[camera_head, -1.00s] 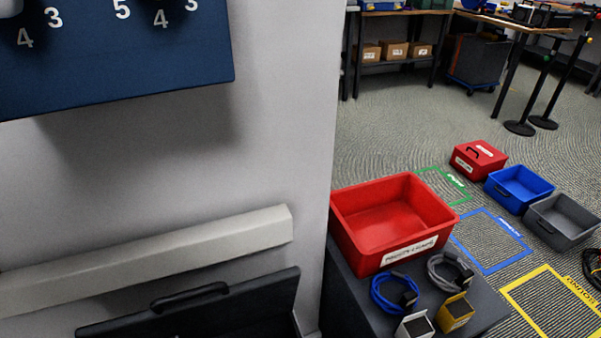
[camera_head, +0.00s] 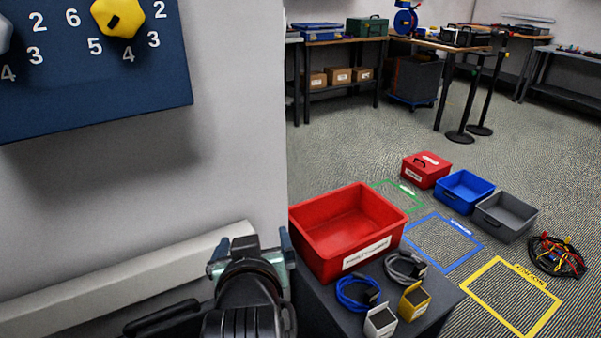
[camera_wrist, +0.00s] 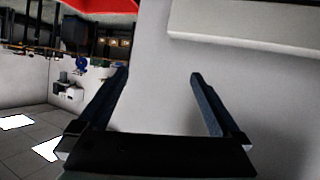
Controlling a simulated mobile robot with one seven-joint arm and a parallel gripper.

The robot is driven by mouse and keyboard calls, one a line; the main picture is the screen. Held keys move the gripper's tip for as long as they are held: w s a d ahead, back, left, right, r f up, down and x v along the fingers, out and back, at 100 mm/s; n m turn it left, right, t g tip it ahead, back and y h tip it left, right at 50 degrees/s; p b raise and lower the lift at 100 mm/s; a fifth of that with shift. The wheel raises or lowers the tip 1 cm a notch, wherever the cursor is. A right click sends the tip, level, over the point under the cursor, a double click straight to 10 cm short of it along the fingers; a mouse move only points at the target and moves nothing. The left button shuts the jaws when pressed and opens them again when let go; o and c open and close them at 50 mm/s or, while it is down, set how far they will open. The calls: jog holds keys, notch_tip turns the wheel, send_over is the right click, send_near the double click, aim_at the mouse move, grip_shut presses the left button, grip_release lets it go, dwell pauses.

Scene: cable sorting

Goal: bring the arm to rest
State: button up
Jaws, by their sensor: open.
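My gripper (camera_wrist: 160,75) is open in the wrist view, with its two dark fingers apart and nothing between them. It also shows in the head view (camera_head: 250,248), at the end of my arm in the lower middle. There it is in front of the pale wall and ledge, to the left of the red bin (camera_head: 345,228). A corner of something red shows at the top of the wrist view.
A dark stand (camera_head: 430,308) holds the red bin, a blue cable coil (camera_head: 358,292), a grey coil (camera_head: 404,266) and small white and yellow boxes. Blue (camera_head: 464,190) and grey (camera_head: 505,217) bins, a red case (camera_head: 426,169) and tangled cables (camera_head: 557,256) lie on the floor.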

jog(key=d+r+m+t+h, duration=0.2)
jog(key=d+r+m+t, duration=0.15)
jog(key=d+r, duration=0.65)
jog(key=s+a+r+t+p, duration=0.1)
jog(key=s+r+t, duration=0.35)
jog(key=r, duration=0.55)
jog(key=s+r+t, duration=0.3)
jog(key=s+r, duration=0.2)
jog(key=r, duration=0.5)
jog(key=s+a+r+t+p, duration=0.1)
jog(key=s+r+t, duration=0.35)
jog(key=r, duration=0.55)
notch_tip(320, 180, up, 24)
jog(key=p, duration=2.4)
jog(key=shift+w+r+g+p, duration=0.15)
jog(key=shift+w+g+p, duration=0.1)
jog(key=shift+g+p, duration=0.15)
jog(key=shift+n, duration=0.25)
